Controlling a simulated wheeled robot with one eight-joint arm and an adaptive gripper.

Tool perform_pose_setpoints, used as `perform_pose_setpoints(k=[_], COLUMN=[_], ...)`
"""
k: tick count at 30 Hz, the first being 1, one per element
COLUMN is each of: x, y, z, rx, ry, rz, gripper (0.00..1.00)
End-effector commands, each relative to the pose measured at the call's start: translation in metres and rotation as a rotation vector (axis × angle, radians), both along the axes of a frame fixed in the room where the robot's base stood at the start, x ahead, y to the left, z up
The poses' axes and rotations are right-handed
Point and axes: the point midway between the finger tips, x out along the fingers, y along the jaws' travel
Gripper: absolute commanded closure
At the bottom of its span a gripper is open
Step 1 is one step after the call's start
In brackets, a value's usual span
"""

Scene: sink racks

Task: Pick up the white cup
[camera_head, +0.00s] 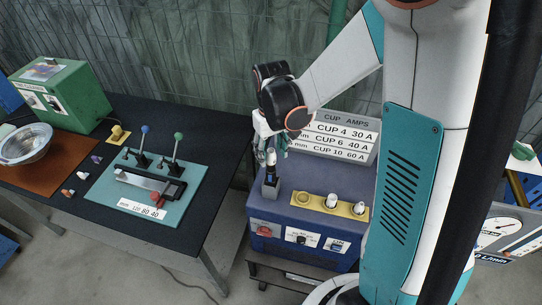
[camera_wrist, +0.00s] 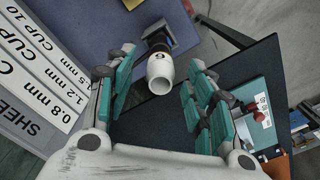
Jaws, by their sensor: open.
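A white cup (camera_wrist: 160,72) marked 6 sits on a dark torch-like piece in the wrist view, with its open end toward the camera. In the head view, its white top (camera_head: 271,158) shows just under my gripper (camera_head: 270,142), above a grey holder (camera_head: 270,188) on the blue machine. My gripper is open, with teal fingers on either side of the cup and a gap to each; it is not gripping it. Two more white cups (camera_head: 331,201) (camera_head: 359,207) stand in a yellow tray (camera_head: 345,212) to the right; the tray's left place holds none.
A sign board (camera_head: 340,135) with cup and amp values stands behind on the blue machine (camera_head: 300,225). A dark table (camera_head: 110,195) at left carries a green box (camera_head: 62,90), a metal bowl (camera_head: 25,143) and a teal lever panel (camera_head: 150,190).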

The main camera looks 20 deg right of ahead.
Motion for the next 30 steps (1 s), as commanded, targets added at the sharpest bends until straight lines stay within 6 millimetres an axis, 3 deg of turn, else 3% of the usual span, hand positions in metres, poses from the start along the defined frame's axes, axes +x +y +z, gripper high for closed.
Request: perform_pose_setpoints(k=[10, 15, 16, 30], x=[-0.0003, -0.0003, -0.0003, -0.0002], y=[0.0004, 0.0004, 0.0004, 0.0004], z=[-0.0089, -0.0089, -0.0089, -0.0029], rx=[0.000, 0.000, 0.000, 0.000], ry=[0.000, 0.000, 0.000, 0.000], rz=[0.001, 0.001, 0.001, 0.001], gripper=[0.51, 0.89, 0.91, 0.91])
